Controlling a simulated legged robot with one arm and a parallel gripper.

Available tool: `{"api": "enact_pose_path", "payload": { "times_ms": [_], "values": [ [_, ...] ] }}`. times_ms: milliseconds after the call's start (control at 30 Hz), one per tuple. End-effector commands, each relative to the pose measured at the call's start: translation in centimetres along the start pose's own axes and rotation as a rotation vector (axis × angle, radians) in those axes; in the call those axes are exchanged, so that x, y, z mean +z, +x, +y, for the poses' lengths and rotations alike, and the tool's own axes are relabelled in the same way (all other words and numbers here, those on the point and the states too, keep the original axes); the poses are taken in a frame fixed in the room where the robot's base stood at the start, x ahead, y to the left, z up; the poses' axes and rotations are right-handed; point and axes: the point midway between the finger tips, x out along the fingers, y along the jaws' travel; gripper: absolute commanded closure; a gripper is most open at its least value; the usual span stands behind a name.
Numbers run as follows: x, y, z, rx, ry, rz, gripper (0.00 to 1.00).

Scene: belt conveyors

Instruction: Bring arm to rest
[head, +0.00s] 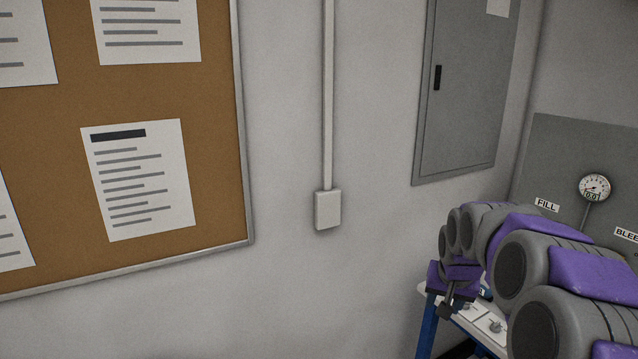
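My grey and purple arm (520,265) fills the lower right of the head view and reaches away toward the wall. My gripper (447,310) is at the far end of the arm, small and dark, pointing down by the edge of a blue-legged bench. Its fingers are too small and dark to show whether they are apart or hold anything. The arm covers much of the bench.
The bench (467,323) has a pale top with small fittings. Behind it stands a grey panel (550,160) with a gauge (594,188) and labels reading FILL and BLEE. A cork board (60,100), a wall box (328,209) and a grey cabinet (465,90) are on the wall.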

Motion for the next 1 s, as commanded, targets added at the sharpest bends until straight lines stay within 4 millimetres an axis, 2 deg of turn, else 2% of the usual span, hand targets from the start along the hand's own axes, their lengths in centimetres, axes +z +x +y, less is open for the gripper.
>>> {"api": "enact_pose_path", "payload": {
  "times_ms": [33,167,300,467,600,700,800,900,1000],
  "values": [
    [2.5,-0.9,-0.8,-0.006,-0.032,-0.032,0.53],
    [8.5,-3.0,-2.1,-0.013,-0.106,-0.107,0.53],
    [15.4,-4.7,-2.6,-0.014,-0.178,-0.195,0.53],
    [23.4,-6.5,-2.2,-0.007,-0.249,-0.291,0.53],
    [30.3,-7.6,-1.1,-0.001,-0.298,-0.379,0.53],
    [34.6,-8.2,-0.2,0.003,-0.324,-0.434,0.53],
    [37.9,-8.5,0.7,0.005,-0.341,-0.474,0.53],
    [40.1,-8.7,1.2,0.006,-0.349,-0.505,0.53],
    [41.0,-8.7,1.5,0.006,-0.354,-0.516,0.53]
  ]
}}
